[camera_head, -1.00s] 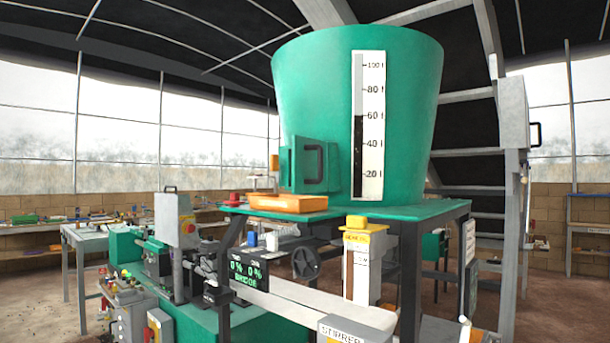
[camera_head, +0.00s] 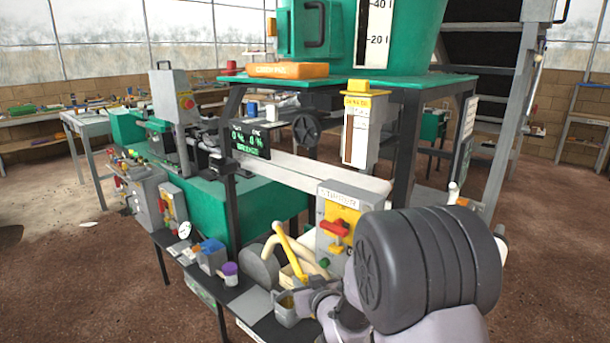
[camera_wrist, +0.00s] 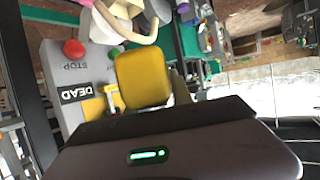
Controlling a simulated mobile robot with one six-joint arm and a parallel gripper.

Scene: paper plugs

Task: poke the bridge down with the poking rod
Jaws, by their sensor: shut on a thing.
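My gripper (camera_head: 306,288) is low over the front bench, partly hidden by my forearm in the head view. A yellow bar (camera_head: 288,248) rises slanting just above it. In the wrist view a rounded yellow piece (camera_wrist: 143,78) sits at my jaws, which are shut on it. I cannot tell whether this is the poking rod. The green hopper (camera_head: 415,45) stands on a dark-legged frame, its top cut off. A display (camera_head: 251,142) with green text reads BRIDGE. The bridge itself is not visible.
The grey stirrer box (camera_head: 340,205) with red and yellow controls stands close behind my gripper. A pale curved handle (camera_head: 312,262), a blue item (camera_head: 211,257) and a purple-topped pot (camera_head: 230,272) crowd the bench. Open brown floor (camera_head: 60,240) lies left.

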